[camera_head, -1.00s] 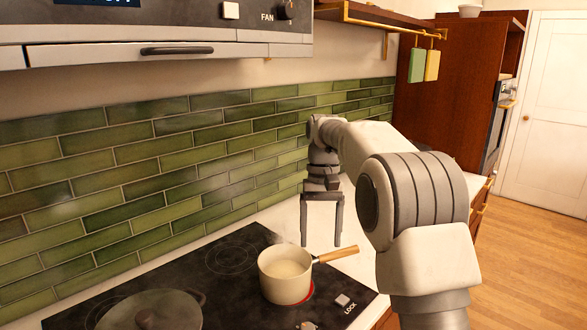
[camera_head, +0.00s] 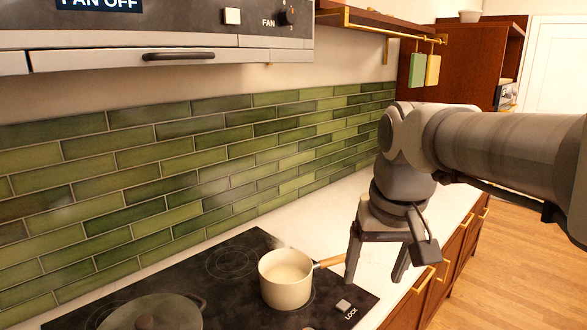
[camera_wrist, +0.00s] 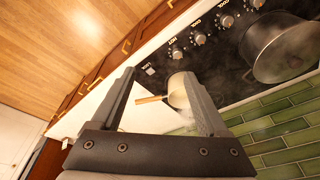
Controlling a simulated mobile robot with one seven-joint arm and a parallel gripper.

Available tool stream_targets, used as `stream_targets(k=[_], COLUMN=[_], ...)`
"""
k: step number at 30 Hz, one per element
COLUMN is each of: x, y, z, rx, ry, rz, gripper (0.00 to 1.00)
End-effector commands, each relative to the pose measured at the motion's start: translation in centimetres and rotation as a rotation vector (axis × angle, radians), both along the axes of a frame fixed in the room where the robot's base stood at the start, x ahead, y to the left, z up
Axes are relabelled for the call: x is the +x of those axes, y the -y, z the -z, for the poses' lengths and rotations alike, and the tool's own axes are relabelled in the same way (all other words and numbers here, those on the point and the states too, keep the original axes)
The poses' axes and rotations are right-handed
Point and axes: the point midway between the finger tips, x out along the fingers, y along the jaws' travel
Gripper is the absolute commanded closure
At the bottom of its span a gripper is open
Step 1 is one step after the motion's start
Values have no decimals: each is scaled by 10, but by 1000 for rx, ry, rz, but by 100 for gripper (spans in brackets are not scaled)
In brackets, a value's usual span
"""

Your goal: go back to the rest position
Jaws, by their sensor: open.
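My gripper (camera_head: 374,281) is open and empty, fingers pointing down, above the white counter to the right of the cooktop. In the head view its left finger overlaps the end of the wooden handle of a cream saucepan (camera_head: 284,292); I cannot tell the gap in depth. The saucepan stands on the black cooktop (camera_head: 222,285) with pale contents inside. In the wrist view both fingers (camera_wrist: 157,76) frame the view, spread apart, and the saucepan (camera_wrist: 178,94) shows partly behind the right finger.
A lidded pan (camera_head: 160,314) sits on the cooktop's front left. The range hood (camera_head: 180,55) hangs above. A shelf rail (camera_head: 385,25) carries green and yellow hanging boards. Drawers with brass handles (camera_head: 425,279) run below the counter. Wood floor lies open at right.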

Motion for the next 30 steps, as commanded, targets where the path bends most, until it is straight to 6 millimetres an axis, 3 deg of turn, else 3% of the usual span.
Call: stream_targets(k=[9, 15, 21, 30], x=[-67, -95, -106, -107], y=[13, 17, 19, 19], z=[23, 42, 52, 53], rx=[-11, -19, -23, -23], ry=[147, 219, 249, 250], rz=[5, 7, 8, 8], gripper=[22, 22, 22, 22])
